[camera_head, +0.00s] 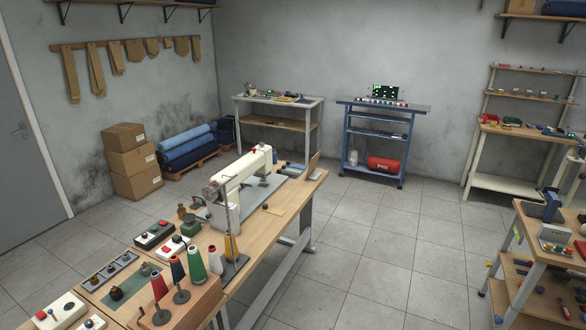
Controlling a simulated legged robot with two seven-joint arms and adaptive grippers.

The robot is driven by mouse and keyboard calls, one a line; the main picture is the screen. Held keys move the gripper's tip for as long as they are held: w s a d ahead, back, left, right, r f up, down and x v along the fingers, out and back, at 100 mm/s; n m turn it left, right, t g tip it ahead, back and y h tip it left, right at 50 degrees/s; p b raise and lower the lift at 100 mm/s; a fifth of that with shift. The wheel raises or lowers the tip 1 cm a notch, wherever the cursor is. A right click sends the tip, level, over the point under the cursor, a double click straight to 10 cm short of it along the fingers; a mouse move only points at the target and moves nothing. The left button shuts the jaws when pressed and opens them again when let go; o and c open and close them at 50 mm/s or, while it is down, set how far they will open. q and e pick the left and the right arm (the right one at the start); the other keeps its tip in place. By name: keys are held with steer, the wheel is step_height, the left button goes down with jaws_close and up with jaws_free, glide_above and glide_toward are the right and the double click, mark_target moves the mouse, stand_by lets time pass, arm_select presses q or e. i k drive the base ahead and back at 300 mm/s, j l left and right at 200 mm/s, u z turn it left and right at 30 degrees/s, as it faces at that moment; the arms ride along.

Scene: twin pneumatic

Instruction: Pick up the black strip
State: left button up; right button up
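I cannot make out a black strip for certain; several small dark items lie on the distant benches, too small to tell apart. Neither of my grippers is in view, and no arm of mine can be made out.
A long wooden sewing table (262,228) with a white sewing machine (241,171) and thread cones (193,262) fills the near left. A white-framed bench (277,100), a blue trolley (384,106) and a wooden workbench (530,133) stand farther back. A cluttered cart (527,243) stands right. Tiled floor (385,250) between is clear.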

mark_target(278, 171)
steer(key=i+l+z, duration=0.3)
steer(key=i, duration=0.2)
steer(key=i+l+z, duration=0.2)
steer(key=i+z, duration=0.15)
steer(key=i, duration=0.15)
steer(key=i+l+z, duration=0.1)
steer(key=i+z, duration=0.2)
steer(key=i, duration=0.2)
steer(key=i+u, duration=0.1)
steer(key=i, duration=0.55)
steer(key=i+l+u, duration=0.1)
steer(key=i, duration=0.5)
steer(key=i+l+u, duration=0.1)
steer(key=i+l, duration=0.15)
steer(key=i, duration=0.4)
